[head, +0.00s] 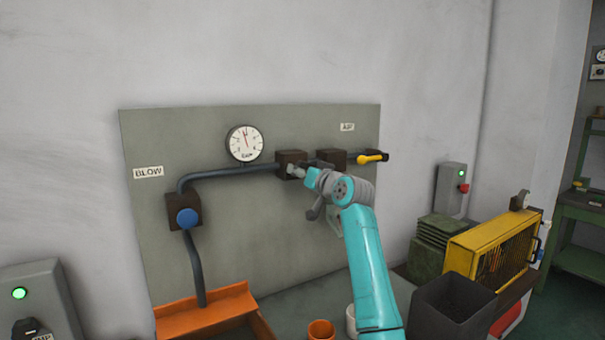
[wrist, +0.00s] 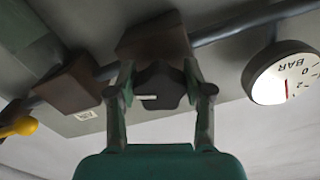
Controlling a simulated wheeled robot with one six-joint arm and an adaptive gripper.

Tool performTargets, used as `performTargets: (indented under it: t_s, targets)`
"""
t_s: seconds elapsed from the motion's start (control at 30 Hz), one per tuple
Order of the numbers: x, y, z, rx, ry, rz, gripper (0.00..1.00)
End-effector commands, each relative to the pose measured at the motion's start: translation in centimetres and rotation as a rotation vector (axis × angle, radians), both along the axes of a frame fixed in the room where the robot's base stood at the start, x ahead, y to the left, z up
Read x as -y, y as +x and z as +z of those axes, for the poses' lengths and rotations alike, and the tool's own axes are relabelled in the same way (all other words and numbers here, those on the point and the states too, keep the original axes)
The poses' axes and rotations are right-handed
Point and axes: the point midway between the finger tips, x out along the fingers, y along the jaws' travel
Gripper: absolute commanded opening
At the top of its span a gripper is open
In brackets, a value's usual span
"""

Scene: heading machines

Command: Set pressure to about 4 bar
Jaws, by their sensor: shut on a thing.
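The pressure gauge (head: 245,143) is a round white dial on the grey panel, left of my gripper. Its red needle points nearly straight up in the head view. In the wrist view the gauge (wrist: 286,76) is at the right edge, partly cut off and turned over; the needle is close to the 2. My gripper (head: 296,172) is at the brown block (head: 285,158) on the pipe. In the wrist view my gripper (wrist: 159,78) has a finger on each side of a dark knob (wrist: 160,88) with a white mark, shut on it.
A yellow lever (head: 373,158) sits right of my gripper, by the AIR label (head: 347,127). A blue knob (head: 187,217) is at the lower left under the BLOW label (head: 148,172). An orange tray (head: 205,312), a dark bin (head: 452,306) and a yellow guard (head: 490,250) stand below.

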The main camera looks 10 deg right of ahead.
Motion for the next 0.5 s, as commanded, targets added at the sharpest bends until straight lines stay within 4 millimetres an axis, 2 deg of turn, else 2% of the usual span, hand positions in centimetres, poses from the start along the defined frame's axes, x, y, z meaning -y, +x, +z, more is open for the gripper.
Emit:
performTargets:
  t_s: [0.2, 0.5]
  targets:
    - [-0.16, -0.04, 0.08, -0.049, 0.151, 0.001, 0.16]
    - [-0.22, -0.06, 0.14, -0.089, 0.273, 0.0, 0.16]
